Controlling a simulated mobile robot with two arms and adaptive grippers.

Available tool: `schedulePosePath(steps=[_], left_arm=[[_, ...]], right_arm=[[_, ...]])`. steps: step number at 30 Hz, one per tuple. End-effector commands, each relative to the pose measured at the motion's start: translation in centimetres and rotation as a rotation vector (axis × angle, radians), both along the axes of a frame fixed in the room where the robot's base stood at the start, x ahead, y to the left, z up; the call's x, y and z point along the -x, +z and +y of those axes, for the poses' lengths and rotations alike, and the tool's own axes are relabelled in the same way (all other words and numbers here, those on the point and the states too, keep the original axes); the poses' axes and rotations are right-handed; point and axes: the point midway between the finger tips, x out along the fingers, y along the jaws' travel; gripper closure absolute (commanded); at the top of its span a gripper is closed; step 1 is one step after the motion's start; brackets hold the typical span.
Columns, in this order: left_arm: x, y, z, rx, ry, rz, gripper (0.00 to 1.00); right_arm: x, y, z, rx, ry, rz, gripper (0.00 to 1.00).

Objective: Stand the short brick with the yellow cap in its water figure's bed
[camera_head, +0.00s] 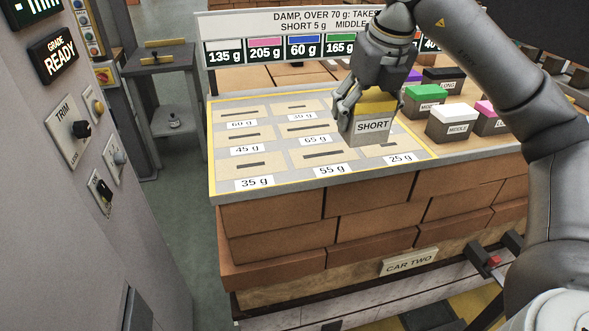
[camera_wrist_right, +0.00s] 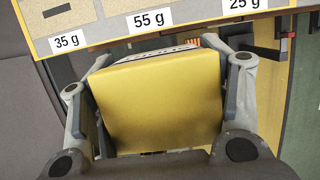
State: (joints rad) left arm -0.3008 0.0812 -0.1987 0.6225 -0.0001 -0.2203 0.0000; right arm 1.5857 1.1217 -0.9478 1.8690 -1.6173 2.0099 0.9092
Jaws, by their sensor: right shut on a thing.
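The short brick (camera_head: 369,137) is grey with a yellow cap and a SHORT label. My right gripper (camera_head: 366,104) is shut on its sides; the cap (camera_wrist_right: 160,100) fills the middle of the right wrist view between the fingers. The brick looks upright, over the right part of the bed board (camera_head: 215,170); the gap beneath it is hard to judge. Slotted beds read 60 g, 30 g, 45 g, 65 g, 35 g (camera_head: 254,183), 55 g (camera_head: 330,170) and 25 g (camera_head: 400,158). Brick and gripper hide the beds behind. My left gripper is not in view.
A sign (camera_head: 290,22) behind shows colour swatches with weights; my right arm covers its right part. Capped bricks stand to the right: green (camera_head: 425,97), white (camera_head: 452,122), pink (camera_head: 487,112), black. A READY panel (camera_head: 55,55) is at left. Several left beds are clear.

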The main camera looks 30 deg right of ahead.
Motion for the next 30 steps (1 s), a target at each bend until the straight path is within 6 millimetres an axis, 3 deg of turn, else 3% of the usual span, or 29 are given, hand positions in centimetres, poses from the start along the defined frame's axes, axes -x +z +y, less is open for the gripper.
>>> schedulePosePath(steps=[7,14,17,21,30], left_arm=[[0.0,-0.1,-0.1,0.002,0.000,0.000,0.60],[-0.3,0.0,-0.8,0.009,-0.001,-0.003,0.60],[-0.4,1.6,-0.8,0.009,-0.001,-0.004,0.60],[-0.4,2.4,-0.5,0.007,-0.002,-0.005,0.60],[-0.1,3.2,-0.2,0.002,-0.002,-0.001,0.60]], right_arm=[[-1.9,-0.9,0.2,0.002,-0.012,0.000,0.93],[-7.1,-3.2,-0.6,-0.003,-0.011,0.002,0.93],[-9.4,-3.6,-1.2,0.002,-0.013,0.002,0.93],[-11.3,-6.5,-1.6,0.003,-0.012,0.003,0.93],[-13.4,-9.0,-1.9,0.003,-0.010,-0.001,0.93]])
